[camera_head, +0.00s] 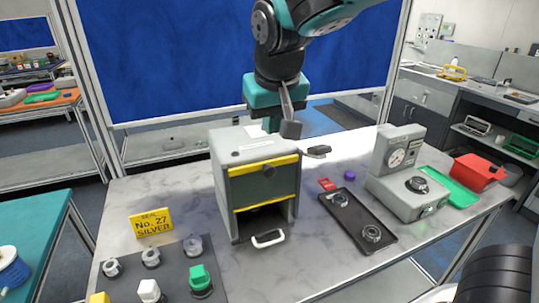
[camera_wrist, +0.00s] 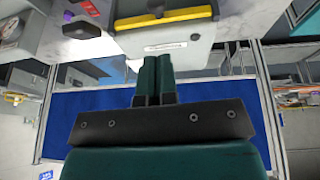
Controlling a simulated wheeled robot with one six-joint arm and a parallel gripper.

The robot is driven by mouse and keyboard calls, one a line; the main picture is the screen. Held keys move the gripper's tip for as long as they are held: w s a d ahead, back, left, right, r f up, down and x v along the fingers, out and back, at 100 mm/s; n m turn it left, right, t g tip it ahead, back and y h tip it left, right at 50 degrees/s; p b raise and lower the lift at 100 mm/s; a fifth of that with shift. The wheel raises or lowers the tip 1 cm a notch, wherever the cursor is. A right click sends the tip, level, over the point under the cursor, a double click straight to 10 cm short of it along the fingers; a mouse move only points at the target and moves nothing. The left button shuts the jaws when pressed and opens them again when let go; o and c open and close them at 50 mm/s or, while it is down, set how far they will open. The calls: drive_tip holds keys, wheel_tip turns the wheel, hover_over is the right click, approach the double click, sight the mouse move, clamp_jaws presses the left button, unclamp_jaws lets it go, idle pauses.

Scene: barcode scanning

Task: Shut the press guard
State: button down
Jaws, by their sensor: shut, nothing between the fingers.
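The press (camera_head: 228,150) is a grey box on the marble-topped table. Its guard (camera_head: 262,186) is a dark panel with a yellow bar along its top and another along its bottom. An open gap (camera_head: 262,218) shows below the lower bar, so the guard does not cover the whole front. A white handle (camera_head: 267,238) sticks out at the bottom. My gripper (camera_head: 270,124) is above and behind the press top, partly hidden by my arm. In the wrist view my gripper's teal fingers (camera_wrist: 154,62) are together and empty, pointing at the press (camera_wrist: 165,40).
A black lever (camera_head: 318,151) juts from the press's right side. A dark tray (camera_head: 358,220), gauge unit (camera_head: 400,180), green tray (camera_head: 455,188) and red bin (camera_head: 480,170) stand right. A yellow sign (camera_head: 151,222) and mat with small parts (camera_head: 175,270) are left. The table's front middle is clear.

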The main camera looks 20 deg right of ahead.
sight(269, 168)
drive_tip(key=p+x, duration=0.1)
drive_tip(key=x, duration=0.2)
drive_tip(key=p+x, duration=0.1)
drive_tip(key=x, duration=0.3)
drive_tip(key=p+x, duration=0.1)
drive_tip(key=x, duration=0.3)
drive_tip(key=shift+s+d, duration=0.15)
drive_tip(key=shift+s, duration=0.25)
drive_tip(key=shift+f, duration=0.1)
wheel_tip(269, 168, down, 11)
drive_tip(key=b, duration=0.8)
drive_tip(key=shift+b, duration=0.4)
drive_tip(key=shift+s, duration=0.15)
